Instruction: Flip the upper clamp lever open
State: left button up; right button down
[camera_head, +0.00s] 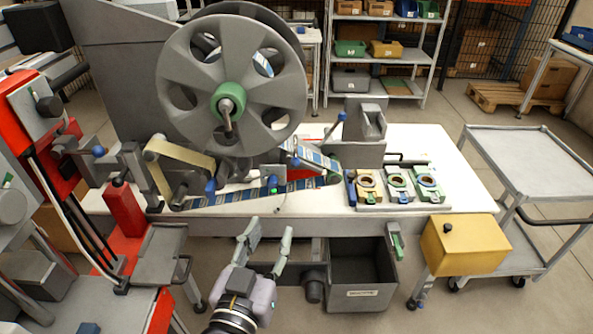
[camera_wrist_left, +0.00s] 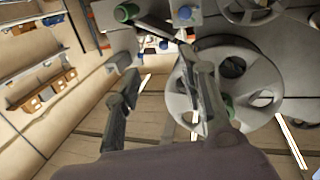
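Several blue-tipped levers show on the tape machine in the head view; I cannot tell for certain which is the upper clamp lever. One with a blue knob (camera_head: 341,117) slants up right of the large grey reel (camera_head: 175,85). Another blue-tipped lever (camera_head: 210,186) stands low beside the tape path. My left gripper (camera_head: 268,233) is open and empty, in front of the table's front edge, below and apart from these levers. In the left wrist view its fingers (camera_wrist_left: 160,65) are spread, with a grey spoked reel (camera_wrist_left: 262,75) behind the right finger. My right gripper is not in view.
A grey cart (camera_head: 530,165) is at the right. Red machinery (camera_head: 125,208) is at left.

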pick_arm(q)
jog(key=r, duration=0.2)
jog(key=p, duration=0.4)
send_near(294, 165)
jog(key=x, duration=0.7)
jog(key=shift+w, duration=0.2)
jog(key=shift+x, duration=0.75)
jog(key=shift+d+f, duration=0.1)
grip_shut()
